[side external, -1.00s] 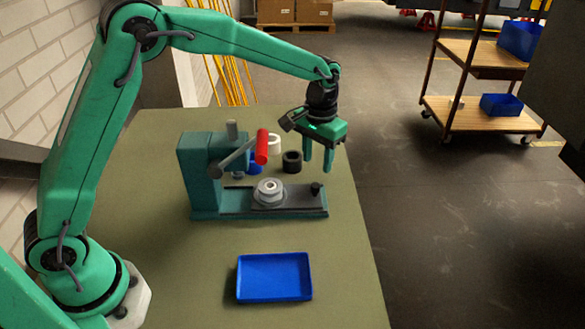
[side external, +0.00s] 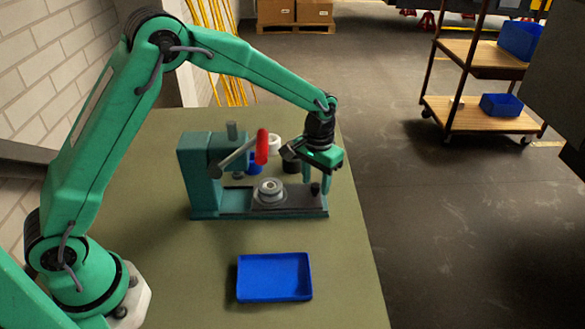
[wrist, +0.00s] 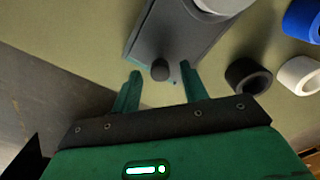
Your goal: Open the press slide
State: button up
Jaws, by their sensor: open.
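The teal press (side external: 200,175) stands on the table with its lever raised, ending in a red grip (side external: 262,147). Its dark slide (side external: 292,201) lies on the base and carries a grey flanged part (side external: 269,190). A dark knob (side external: 315,188) stands at the slide's right end. My gripper (side external: 317,182) is open, pointing down at the knob. In the wrist view the knob (wrist: 160,70) shows between the two fingertips of my gripper (wrist: 162,74), with a gap on each side. The slide (wrist: 172,35) runs away from it there. I cannot tell the exact fingertip height.
A black ring (wrist: 247,77), a white ring (wrist: 299,76) and a blue ring (wrist: 302,20) stand behind the press. A blue tray (side external: 274,292) lies in front of it. The table's right edge is close to my gripper. The front of the table is otherwise clear.

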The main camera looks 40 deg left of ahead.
jog(key=shift+f, duration=0.45)
grip_shut()
jog(key=shift+w+d, duration=1.35)
grip_release()
jog(key=shift+r, duration=0.1)
